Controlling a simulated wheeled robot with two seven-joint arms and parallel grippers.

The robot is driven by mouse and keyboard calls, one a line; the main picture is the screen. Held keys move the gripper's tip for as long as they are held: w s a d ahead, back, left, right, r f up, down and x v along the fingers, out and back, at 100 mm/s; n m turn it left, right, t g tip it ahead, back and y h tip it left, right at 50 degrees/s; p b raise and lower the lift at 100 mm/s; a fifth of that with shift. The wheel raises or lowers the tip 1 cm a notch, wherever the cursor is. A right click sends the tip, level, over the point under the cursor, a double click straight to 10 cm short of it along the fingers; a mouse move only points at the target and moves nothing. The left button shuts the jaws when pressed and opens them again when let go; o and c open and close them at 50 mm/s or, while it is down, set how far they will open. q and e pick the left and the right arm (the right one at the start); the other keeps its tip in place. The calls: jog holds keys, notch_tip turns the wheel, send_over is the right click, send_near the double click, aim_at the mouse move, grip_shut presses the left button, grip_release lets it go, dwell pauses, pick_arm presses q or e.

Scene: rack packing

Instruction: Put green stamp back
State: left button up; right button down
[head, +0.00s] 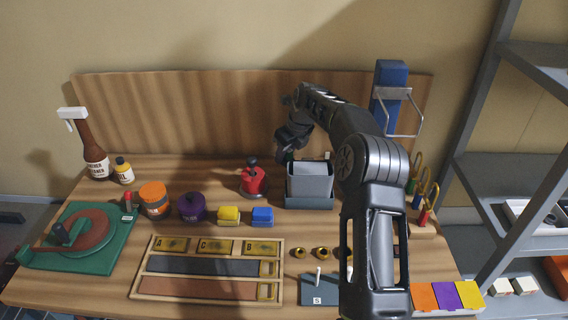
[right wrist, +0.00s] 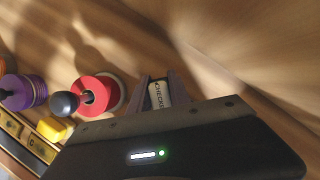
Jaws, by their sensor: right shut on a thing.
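My right gripper (head: 287,156) is behind the grey bin and to the right of the red round piece, near the back of the table. In the right wrist view my right gripper (right wrist: 158,93) is shut on a small piece with a white label (right wrist: 157,96), lettered "CHECKE…". A hint of green shows at the jaws in the head view, but most of the held piece is hidden. Gold-looped pieces with green (head: 411,187), blue and red parts stand at the right edge, partly behind my arm. My left gripper is not in view.
The grey bin (head: 310,180) stands just in front of the gripper. The red round piece (head: 253,180) has a dark knob; it also shows in the right wrist view (right wrist: 99,93). A wooden tray (head: 210,298) lies in front. A wooden back panel (head: 190,115) rises behind the table.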

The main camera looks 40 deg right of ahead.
aim_at(284, 164)
notch_tip(284, 164, down, 3)
jog(key=shift+f+p, duration=0.15)
jog(key=shift+p, duration=0.25)
jog(key=shift+f, duration=0.2)
jog(key=shift+f, duration=0.2)
jog(key=c, duration=1.2)
grip_release()
jog(key=shift+r, duration=0.1)
